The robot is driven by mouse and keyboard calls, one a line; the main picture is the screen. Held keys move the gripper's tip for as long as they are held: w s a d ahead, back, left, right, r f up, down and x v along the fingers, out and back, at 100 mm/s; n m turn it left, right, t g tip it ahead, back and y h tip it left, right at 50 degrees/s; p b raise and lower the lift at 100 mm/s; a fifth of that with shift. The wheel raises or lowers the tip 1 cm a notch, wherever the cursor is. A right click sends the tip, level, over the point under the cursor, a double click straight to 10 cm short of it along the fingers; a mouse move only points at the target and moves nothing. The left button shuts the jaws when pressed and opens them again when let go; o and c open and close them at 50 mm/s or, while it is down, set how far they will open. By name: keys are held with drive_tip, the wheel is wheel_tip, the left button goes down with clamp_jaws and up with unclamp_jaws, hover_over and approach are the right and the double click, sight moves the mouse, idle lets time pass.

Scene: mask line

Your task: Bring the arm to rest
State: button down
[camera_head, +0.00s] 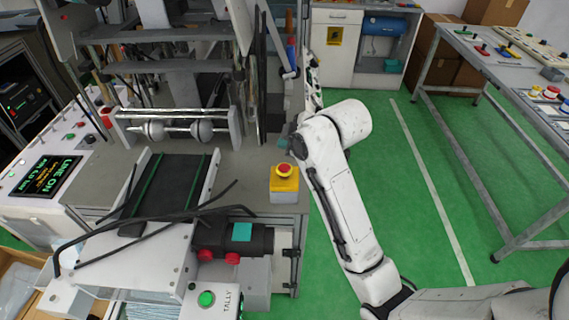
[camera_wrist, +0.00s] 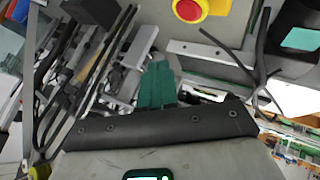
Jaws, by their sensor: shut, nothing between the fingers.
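My white arm reaches up from the lower right of the head view, bends at a rounded elbow, and ends by the right edge of the machine bench. In the head view the gripper is mostly hidden at the arm's end. A yellow box with a red button (camera_head: 284,184) stands on the bench just below the arm's end; it also shows at the top of the wrist view (camera_wrist: 202,8).
The machine bench (camera_head: 255,152) carries rollers (camera_head: 180,128), a dark belt (camera_head: 165,185) and loose black cables (camera_head: 160,222). A metal-framed table (camera_head: 480,75) with coloured parts stands at the right. Green floor (camera_head: 400,170) lies open between bench and table.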

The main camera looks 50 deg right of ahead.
drive_tip(key=shift+a, duration=0.1)
idle(0.3)
drive_tip(key=s+a+f+m+g+y, duration=0.2)
drive_tip(key=s+a+f+m+g, duration=0.2)
drive_tip(key=s+a+f, duration=0.75)
drive_tip(key=s+a+f+m+g, duration=0.1)
drive_tip(key=s+f+m+g, duration=0.1)
drive_tip(key=s+f, duration=0.2)
drive_tip(key=s+a+f+m+g, duration=0.1)
drive_tip(key=s+f, duration=0.3)
drive_tip(key=s, duration=0.6)
drive_tip(key=shift+a+f+m+g+h+b, duration=0.3)
drive_tip(key=shift+a+m+g+b, duration=0.1)
drive_tip(key=shift+a+g, duration=0.1)
